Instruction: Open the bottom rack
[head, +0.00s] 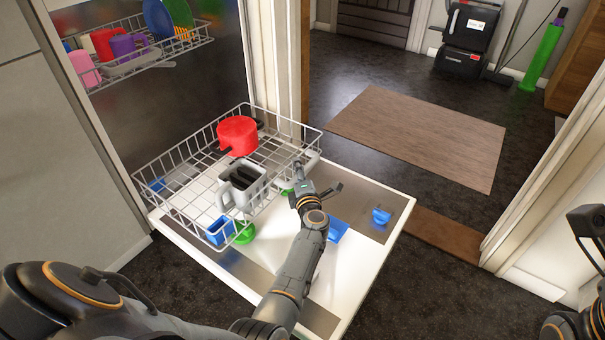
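The dishwasher's bottom rack (187,151), a pale wire basket, stands pulled out over the lowered door (374,261). It holds a red pot (238,134) and a grey container with dark slots (240,187). A blue container (220,230) is at its near corner. My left gripper (322,180) is at the rack's right front corner, above the door, with its fingers spread. Whether it touches the rack is unclear. My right arm shows only at the right edge; its gripper (588,222) is cut off there.
The upper rack (140,62) holds cups and plates. Blue pieces (381,216) and a green piece (244,234) are at the door. A door frame stands right. Beyond lie a brown mat (420,135), a black appliance (468,40) and open dark floor.

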